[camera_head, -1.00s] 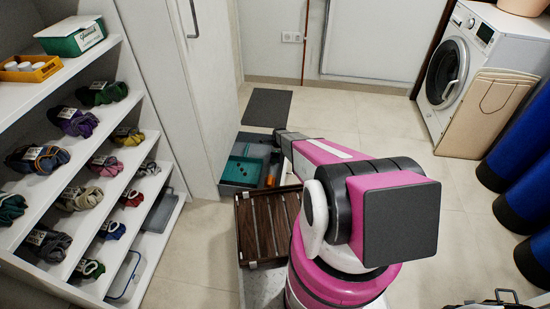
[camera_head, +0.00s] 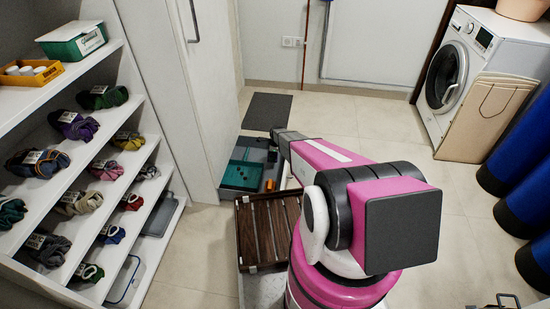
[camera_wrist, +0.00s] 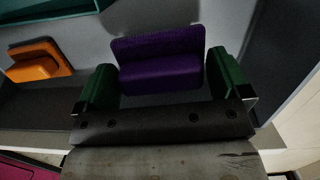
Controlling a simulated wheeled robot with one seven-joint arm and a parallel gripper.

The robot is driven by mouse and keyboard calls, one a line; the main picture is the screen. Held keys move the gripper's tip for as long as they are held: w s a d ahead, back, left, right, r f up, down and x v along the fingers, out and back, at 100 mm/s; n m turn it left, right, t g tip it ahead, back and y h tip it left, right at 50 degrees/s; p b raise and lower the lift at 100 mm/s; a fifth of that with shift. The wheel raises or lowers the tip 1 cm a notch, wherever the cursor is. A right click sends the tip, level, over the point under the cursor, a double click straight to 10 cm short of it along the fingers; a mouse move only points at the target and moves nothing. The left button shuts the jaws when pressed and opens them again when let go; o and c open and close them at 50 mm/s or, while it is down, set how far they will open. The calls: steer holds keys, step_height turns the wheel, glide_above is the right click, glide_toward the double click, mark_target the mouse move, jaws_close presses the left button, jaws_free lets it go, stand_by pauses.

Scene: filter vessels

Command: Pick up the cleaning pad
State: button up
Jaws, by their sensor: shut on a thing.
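A purple cleaning pad (camera_wrist: 160,68), blocklike with a thin upright back edge, sits between the green fingertips of my gripper (camera_wrist: 163,78) in the wrist view. My gripper is shut on it, one fingertip at each end. In the head view my gripper (camera_head: 276,146) is over the grey box on the floor (camera_head: 240,188), mostly hidden by my arm. The pad cannot be made out there.
An orange item (camera_wrist: 38,62) lies left of the pad. A teal tray (camera_head: 244,174) is in the grey box. A dark wooden slatted crate (camera_head: 268,232) stands nearer, the white cabinet (camera_head: 190,90) to the left.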

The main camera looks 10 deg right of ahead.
steer(key=s+a+r, duration=0.3)
steer(key=a+r, duration=0.3)
steer(key=a, duration=0.3)
steer(key=shift+a, duration=0.25)
